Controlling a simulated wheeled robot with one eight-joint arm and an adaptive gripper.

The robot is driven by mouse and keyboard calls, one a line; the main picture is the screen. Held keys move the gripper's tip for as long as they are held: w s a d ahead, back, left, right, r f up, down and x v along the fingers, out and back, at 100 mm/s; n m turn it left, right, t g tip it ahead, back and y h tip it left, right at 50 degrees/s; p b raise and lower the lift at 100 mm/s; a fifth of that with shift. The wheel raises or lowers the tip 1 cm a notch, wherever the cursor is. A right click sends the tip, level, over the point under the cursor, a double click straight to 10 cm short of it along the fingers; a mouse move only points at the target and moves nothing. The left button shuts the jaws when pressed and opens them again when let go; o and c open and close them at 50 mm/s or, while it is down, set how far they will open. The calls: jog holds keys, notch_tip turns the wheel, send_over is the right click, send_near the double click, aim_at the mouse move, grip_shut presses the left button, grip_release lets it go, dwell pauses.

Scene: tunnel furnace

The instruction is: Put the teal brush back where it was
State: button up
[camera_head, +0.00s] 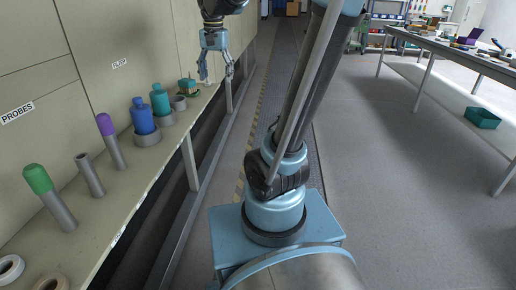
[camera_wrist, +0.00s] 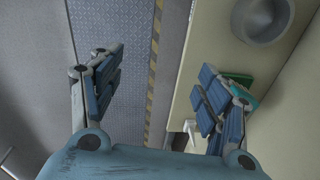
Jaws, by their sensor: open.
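What looks like the teal brush (camera_head: 188,84) is a small teal block with a tan part. It is on a green base at the far end of the left shelf, beyond a grey cup (camera_head: 180,102). My gripper (camera_head: 216,78) is open and empty, just right of it at the shelf's edge. In the wrist view my gripper (camera_wrist: 168,80) has one finger over the floor and the other over the shelf. A green and teal piece (camera_wrist: 243,90) shows behind the right finger, which partly hides it. The grey cup (camera_wrist: 262,15) shows above it.
The shelf (camera_head: 135,190) also holds a teal bottle (camera_head: 160,99) and a blue bottle (camera_head: 143,117) in grey rings, and capped tubes nearer. A wall with labels stands behind.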

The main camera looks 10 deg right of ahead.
jog(key=s+d+f+n, duration=0.2)
jog(key=s+d+f, duration=0.3)
jog(key=s+f, duration=0.5)
jog(key=s+d+f+n+t, duration=0.1)
jog(key=s+d+f+n, duration=0.2)
jog(key=s+f, duration=0.7)
jog(key=d, duration=0.2)
jog(key=shift+s+d+f+n, duration=0.2)
jog(key=shift+d+f+n, duration=0.1)
jog(key=shift+d+f, duration=0.1)
